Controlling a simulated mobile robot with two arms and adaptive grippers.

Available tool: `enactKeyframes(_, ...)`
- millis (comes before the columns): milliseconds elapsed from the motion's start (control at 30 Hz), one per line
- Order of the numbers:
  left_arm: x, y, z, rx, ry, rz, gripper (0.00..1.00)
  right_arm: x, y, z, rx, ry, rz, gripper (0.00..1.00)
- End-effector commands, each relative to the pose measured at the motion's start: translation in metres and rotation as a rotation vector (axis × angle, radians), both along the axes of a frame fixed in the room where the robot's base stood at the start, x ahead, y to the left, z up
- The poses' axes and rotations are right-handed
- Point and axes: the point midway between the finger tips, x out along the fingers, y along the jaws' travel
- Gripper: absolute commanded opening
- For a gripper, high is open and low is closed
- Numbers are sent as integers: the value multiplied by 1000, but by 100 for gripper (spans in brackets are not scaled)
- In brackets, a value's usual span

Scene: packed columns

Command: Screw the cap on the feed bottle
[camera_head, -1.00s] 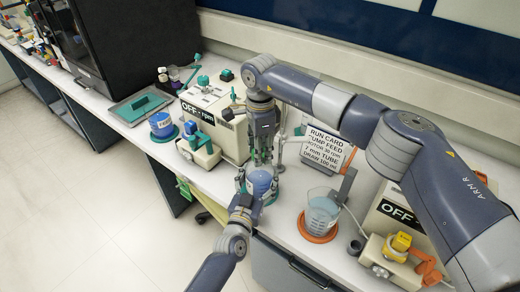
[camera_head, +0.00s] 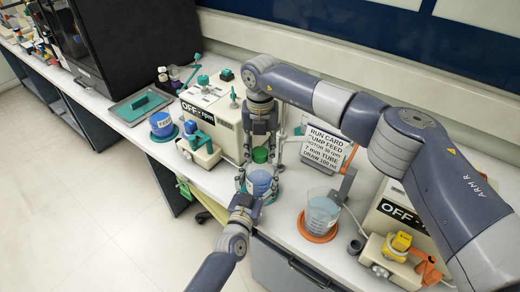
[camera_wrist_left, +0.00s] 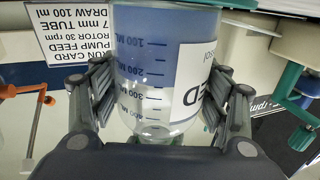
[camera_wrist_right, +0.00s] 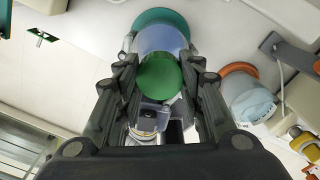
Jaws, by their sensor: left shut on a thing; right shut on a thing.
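The feed bottle (camera_head: 259,183) is clear with blue liquid and stands upright on a teal ring. In the left wrist view the bottle (camera_wrist_left: 150,60) shows a volume scale and a label ending in "ED". My left gripper (camera_head: 254,188) is shut around its body, one finger on each side (camera_wrist_left: 162,95). The green cap (camera_head: 260,155) is right over the bottle's top, between the fingers of my right gripper (camera_head: 261,158), which is shut on it from above. The right wrist view also shows the cap (camera_wrist_right: 160,78). I cannot tell whether the cap touches the bottle's neck.
A beaker (camera_head: 321,212) on an orange ring stands right of the bottle, near a run card (camera_head: 323,145). A pump box marked OFF (camera_head: 212,118) stands behind left, with another blue-filled container (camera_head: 161,124) beyond. A second OFF box (camera_head: 398,212) is at the right.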

Motion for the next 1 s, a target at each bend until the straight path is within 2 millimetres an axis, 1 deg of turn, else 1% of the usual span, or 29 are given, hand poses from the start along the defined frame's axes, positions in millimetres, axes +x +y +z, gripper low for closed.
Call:
enactKeyframes(100,0,0,-1,3,1,-1,2,0,0,0,1,1,-223,7)
enactKeyframes(300,0,0,-1,3,1,-1,2,0,0,0,2,1,-568,7)
enactKeyframes(333,0,0,-1,3,1,-1,2,0,0,0,2,2,-607,7)
enactKeyframes(467,0,0,-1,3,1,-1,2,0,0,0,2,2,-605,7)
enactKeyframes(500,0,0,-1,3,1,-1,2,0,0,0,2,2,-605,38)
enactKeyframes(600,0,0,-1,3,1,-1,2,0,0,0,2,2,-604,59)
enactKeyframes(900,0,0,-1,2,2,-1,2,0,0,0,1,2,-602,59)
enactKeyframes(1000,0,0,-1,2,2,-1,2,0,0,4,2,1,-602,59)
